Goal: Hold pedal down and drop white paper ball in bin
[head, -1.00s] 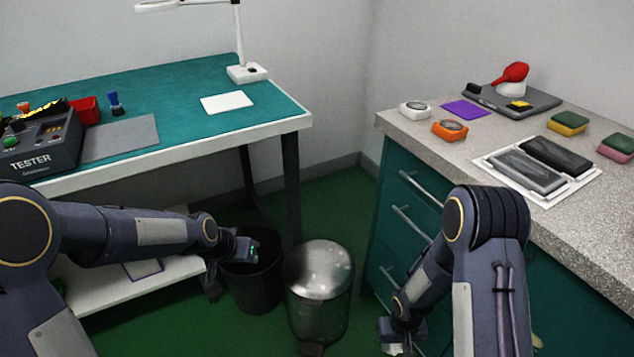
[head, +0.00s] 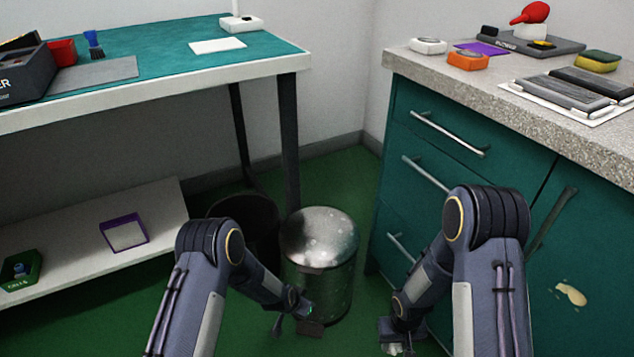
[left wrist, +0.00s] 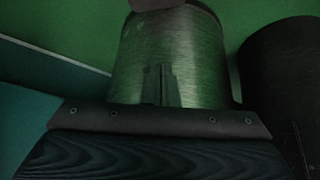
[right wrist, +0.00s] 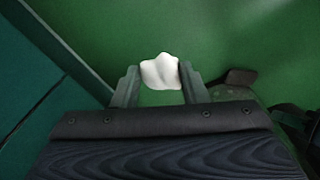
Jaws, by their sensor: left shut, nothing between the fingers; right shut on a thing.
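The metal pedal bin (head: 318,265) stands on the green floor with its lid shut. Its dark pedal (head: 311,328) sticks out at the front base. My left arm reaches down to the bin's front, close to the pedal; in the left wrist view my left gripper (left wrist: 160,70) is shut and empty, in front of the bin's body (left wrist: 185,50). I cannot tell whether it touches the pedal. My right gripper (head: 392,342) is low, right of the bin, and shut on the white paper ball (right wrist: 161,72). The pedal also shows in the right wrist view (right wrist: 237,79).
A black open bin (head: 245,215) stands left behind the metal bin, beside the table leg (head: 289,150). A teal drawer cabinet (head: 410,195) is close on the right. A low white shelf (head: 70,230) is at the left. Green floor is free between bin and cabinet.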

